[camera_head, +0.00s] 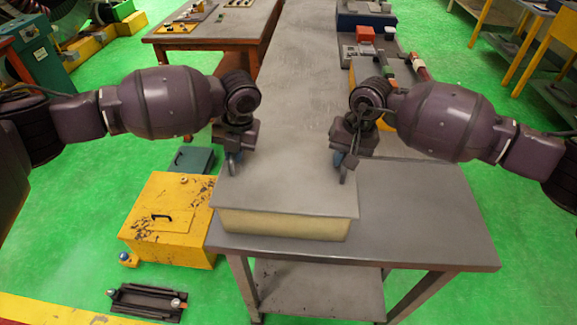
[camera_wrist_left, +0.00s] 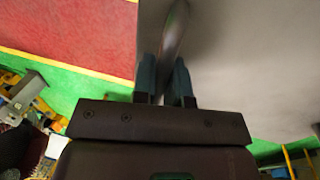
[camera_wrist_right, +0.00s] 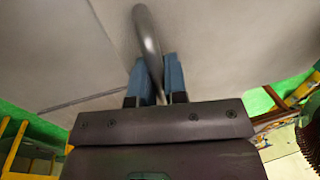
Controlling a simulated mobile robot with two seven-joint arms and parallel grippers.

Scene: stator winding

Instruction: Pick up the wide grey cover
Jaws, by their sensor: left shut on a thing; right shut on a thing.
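The wide grey cover (camera_head: 285,195) is a broad flat sheet above a cream box-like side (camera_head: 285,224) at the near left of the grey table. I cannot tell whether a gap lies between them. My left gripper (camera_head: 235,163) is shut on a curved grey handle (camera_wrist_left: 177,35) by the cover's left edge. My right gripper (camera_head: 338,163) is shut on a similar handle (camera_wrist_right: 147,35) by its right side. The blue fingertips (camera_wrist_left: 166,78) and (camera_wrist_right: 154,78) close around these bars. The cover's grey surface fills much of both wrist views.
The grey table (camera_head: 430,215) has bare top to the right of the cover. A yellow box (camera_head: 170,205) with a black handle and a dark green box (camera_head: 190,160) stand left on the green floor. A black rack (camera_head: 148,302) lies at the front left.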

